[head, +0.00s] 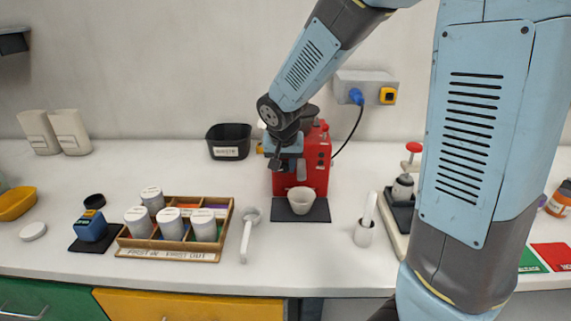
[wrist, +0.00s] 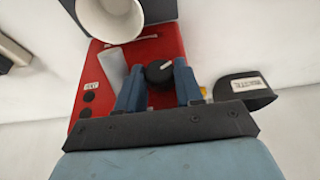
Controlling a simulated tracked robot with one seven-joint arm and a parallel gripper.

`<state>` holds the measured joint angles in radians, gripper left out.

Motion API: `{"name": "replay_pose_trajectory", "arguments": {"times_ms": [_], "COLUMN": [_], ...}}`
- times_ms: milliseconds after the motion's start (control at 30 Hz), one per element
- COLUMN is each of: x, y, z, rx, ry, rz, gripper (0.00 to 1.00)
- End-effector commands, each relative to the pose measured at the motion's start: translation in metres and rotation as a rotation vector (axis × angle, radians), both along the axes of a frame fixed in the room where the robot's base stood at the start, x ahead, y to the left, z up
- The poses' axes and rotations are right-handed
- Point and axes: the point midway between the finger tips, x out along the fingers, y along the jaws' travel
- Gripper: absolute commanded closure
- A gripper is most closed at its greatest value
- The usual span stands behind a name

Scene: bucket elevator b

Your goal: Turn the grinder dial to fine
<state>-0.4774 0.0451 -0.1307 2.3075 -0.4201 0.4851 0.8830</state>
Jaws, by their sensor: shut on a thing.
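The red grinder (head: 318,160) stands at the back of the counter with a white cup (head: 300,200) on the dark mat in front of it. My gripper (head: 277,160) is at the left part of the grinder's front in the head view and hides the dial there. In the wrist view the black round dial (wrist: 159,71) with a short white mark lies between my two blue fingers, which are shut on it. The mark points to the upper right of that picture. No fine or coarse lettering can be read beside the dial.
A black waste bin (head: 229,141) stands left of the grinder. A white holder (head: 363,235) is at right. A blue plug (head: 356,96) with a cable is on the wall.

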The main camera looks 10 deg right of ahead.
Motion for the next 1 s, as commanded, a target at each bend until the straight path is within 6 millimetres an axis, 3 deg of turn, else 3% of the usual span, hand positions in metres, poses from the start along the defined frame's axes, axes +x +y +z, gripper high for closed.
{"name": "replay_pose_trajectory", "arguments": {"times_ms": [100, 1000], "x": [0.0002, 0.0001], "y": [-0.0067, 0.0007], "z": [0.0003, -0.0005], "rx": [0.000, -0.046], "ry": [-0.001, 0.010], "rz": [-0.003, 0.000], "gripper": [0.95, 0.95]}}
